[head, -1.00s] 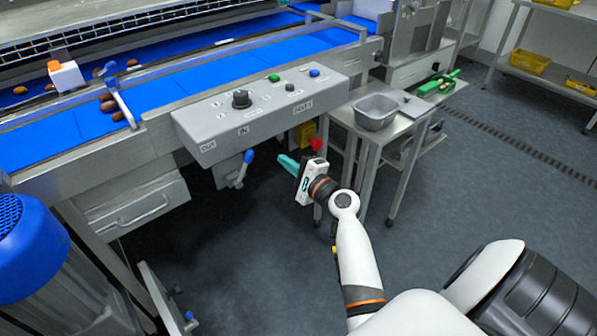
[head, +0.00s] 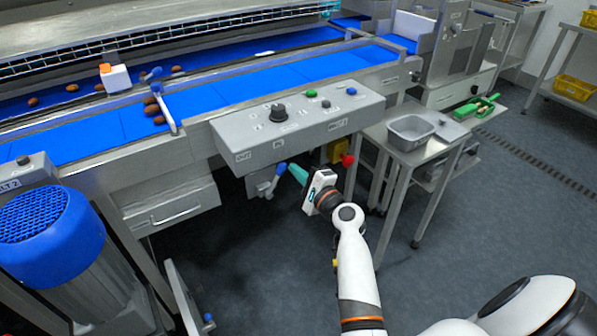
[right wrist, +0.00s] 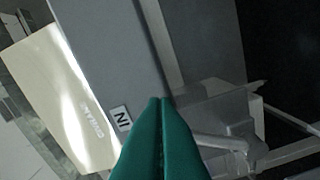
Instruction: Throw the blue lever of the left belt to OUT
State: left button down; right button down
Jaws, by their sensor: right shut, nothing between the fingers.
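The blue lever (head: 281,169) hangs under the front of the grey control box (head: 300,128) in the head view. Its blue grip leans up and to the right, below the IN label (head: 278,145); the OUT label (head: 243,156) is farther left. My right gripper (head: 293,170) has teal fingers, shut and empty, with tips just right of the blue grip. I cannot tell if they touch it. In the right wrist view the shut fingertips (right wrist: 160,101) are beside the IN label (right wrist: 121,118); the blue grip does not show there. My left gripper is out of view.
A red knob (head: 348,160) is right of my gripper. A steel side table (head: 408,152) with a grey tub (head: 410,132) stands to the right. A blue motor (head: 52,228) is at left. The floor before the box is open.

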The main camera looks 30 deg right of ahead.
aim_at(282, 169)
jog(key=shift+a+r+n, duration=0.35)
jog(key=shift+n, duration=0.25)
jog(key=shift+s+a+r+n+p, duration=0.1)
jog(key=shift+a+r+n+p, duration=0.5)
jog(key=shift+a+n, duration=0.4)
jog(key=a+n, duration=0.1)
jog(key=a+r+n+p, duration=0.1)
jog(key=shift+n, duration=0.4)
jog(key=shift+s+a+f+n+g+p, duration=0.1)
jog(key=shift+a+n+g+p, duration=0.05)
jog(key=shift+a+n+p, duration=1.2)
jog(key=shift+a+f+n+g+p, duration=0.15)
jog(key=shift+a+n+p, duration=0.8)
jog(key=shift+a+n, duration=0.75)
jog(key=shift+d+n, duration=0.2)
jog(key=shift+n, duration=0.15)
jog(key=shift+r, duration=0.1)
